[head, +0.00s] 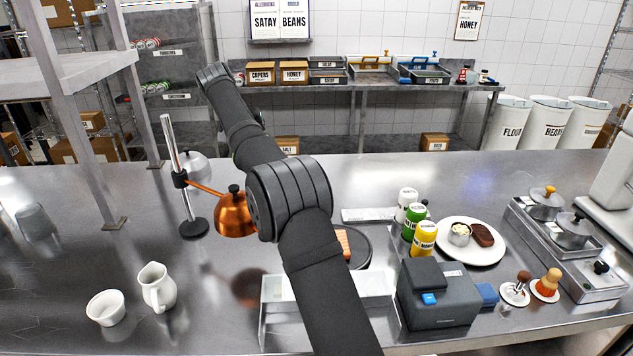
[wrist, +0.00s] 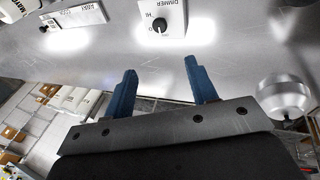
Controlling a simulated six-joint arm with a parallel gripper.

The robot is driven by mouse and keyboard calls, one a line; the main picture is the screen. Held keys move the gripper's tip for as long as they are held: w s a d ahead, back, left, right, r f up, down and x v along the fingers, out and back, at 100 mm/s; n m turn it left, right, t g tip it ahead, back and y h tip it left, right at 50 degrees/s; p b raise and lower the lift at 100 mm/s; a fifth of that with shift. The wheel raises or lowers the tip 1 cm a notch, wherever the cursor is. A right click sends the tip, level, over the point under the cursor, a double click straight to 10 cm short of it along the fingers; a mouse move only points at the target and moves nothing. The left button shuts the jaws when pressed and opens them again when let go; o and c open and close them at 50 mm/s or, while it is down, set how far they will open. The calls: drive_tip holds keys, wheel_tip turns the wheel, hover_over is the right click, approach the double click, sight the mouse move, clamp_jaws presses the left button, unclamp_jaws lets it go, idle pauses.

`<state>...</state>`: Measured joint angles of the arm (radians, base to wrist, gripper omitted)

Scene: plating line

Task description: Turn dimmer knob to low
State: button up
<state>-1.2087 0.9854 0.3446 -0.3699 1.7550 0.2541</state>
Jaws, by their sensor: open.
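The dimmer knob (wrist: 158,25) is a small black knob on a white plate (wrist: 176,14) marked DIMMER and HI, at the top centre of the wrist view. Its pale pointer seems to face the bottom of that picture; the low mark is not readable. My gripper (wrist: 158,75) shows two blue fingers, spread apart with nothing between them. The knob lies beyond the fingertips, roughly in line with the gap and apart from them. In the head view my arm crosses the middle, and I cannot make out the gripper or the knob.
A second white labelled plate (wrist: 75,18) sits left of the dimmer. In the head view, a copper lamp (head: 235,217) stands left of my arm, with a white jug (head: 157,288) and bowl (head: 106,308) nearer.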

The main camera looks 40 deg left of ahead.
drive_tip(key=w+d+n+g+y, duration=0.45)
drive_tip(key=w+d+n, duration=0.3)
drive_tip(key=d, duration=0.25)
drive_tip(key=shift+n+t+y, duration=0.25)
drive_tip(key=shift+y, duration=0.2)
drive_tip(key=x, duration=1.8)
drive_tip(key=shift+s+a, duration=0.2)
drive_tip(key=shift+s, duration=0.15)
drive_tip(key=shift+c, duration=0.4)
drive_tip(key=c, duration=0.9)
